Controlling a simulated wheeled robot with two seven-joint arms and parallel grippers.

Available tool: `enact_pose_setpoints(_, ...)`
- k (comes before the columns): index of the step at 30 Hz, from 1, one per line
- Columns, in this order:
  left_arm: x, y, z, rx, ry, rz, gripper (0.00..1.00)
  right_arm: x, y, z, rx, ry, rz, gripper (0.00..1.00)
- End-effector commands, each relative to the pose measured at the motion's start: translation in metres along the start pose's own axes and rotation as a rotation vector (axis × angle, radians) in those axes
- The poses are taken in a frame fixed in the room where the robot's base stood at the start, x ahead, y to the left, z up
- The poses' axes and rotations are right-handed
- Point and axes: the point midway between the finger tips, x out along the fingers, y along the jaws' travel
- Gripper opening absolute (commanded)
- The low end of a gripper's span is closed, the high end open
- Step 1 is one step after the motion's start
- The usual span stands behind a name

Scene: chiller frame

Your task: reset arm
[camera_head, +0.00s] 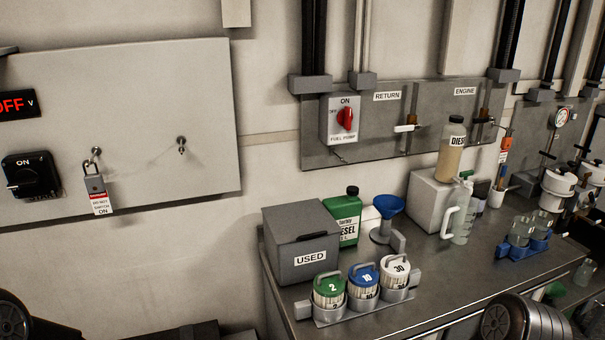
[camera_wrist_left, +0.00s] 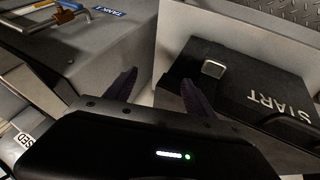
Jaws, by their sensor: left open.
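My left gripper (camera_wrist_left: 157,88) shows in the left wrist view with its two dark fingers spread apart and nothing between them. Beyond the fingers is a pale gap between a grey box marked TANK 1 (camera_wrist_left: 90,45) on the left and a dark case marked START (camera_wrist_left: 245,95) on the right. I cannot tell how far the fingers are from either. In the head view neither gripper shows; only dark rounded parts of my arms appear at the bottom left and bottom right corners.
In the head view, a metal bench holds a grey USED box (camera_head: 301,245), several lidded filters in a rack, a green diesel can (camera_head: 344,216), a blue funnel (camera_head: 389,206) and a diesel bottle (camera_head: 451,150). A wall panel (camera_head: 215,110) carries a padlock (camera_head: 94,182) and a black switch (camera_head: 32,175).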

Motion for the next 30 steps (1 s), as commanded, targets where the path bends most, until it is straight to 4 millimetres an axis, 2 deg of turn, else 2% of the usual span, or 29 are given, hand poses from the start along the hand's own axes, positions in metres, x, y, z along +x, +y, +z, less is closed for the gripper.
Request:
enact_pose_setpoints(1,0.015,0.006,0.044,0.005,-0.102,0.009,0.63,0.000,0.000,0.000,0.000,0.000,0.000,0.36)
enact_pose_setpoints(3,0.027,0.012,0.095,0.014,-0.215,0.016,0.63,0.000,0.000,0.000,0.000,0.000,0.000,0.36)
enact_pose_setpoints(6,0.035,0.018,0.157,0.033,-0.345,0.024,0.63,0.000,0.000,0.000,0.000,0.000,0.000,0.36)
enact_pose_setpoints(9,0.036,0.021,0.198,0.050,-0.432,0.029,0.63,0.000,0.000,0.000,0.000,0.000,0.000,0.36)
enact_pose_setpoints(10,0.036,0.022,0.206,0.054,-0.449,0.030,0.63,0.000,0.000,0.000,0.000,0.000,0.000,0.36)
enact_pose_setpoints(14,0.035,0.024,0.224,0.065,-0.486,0.033,0.63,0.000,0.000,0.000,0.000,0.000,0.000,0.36)
enact_pose_setpoints(30,0.035,0.024,0.223,0.068,-0.483,0.034,0.63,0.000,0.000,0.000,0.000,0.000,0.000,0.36)
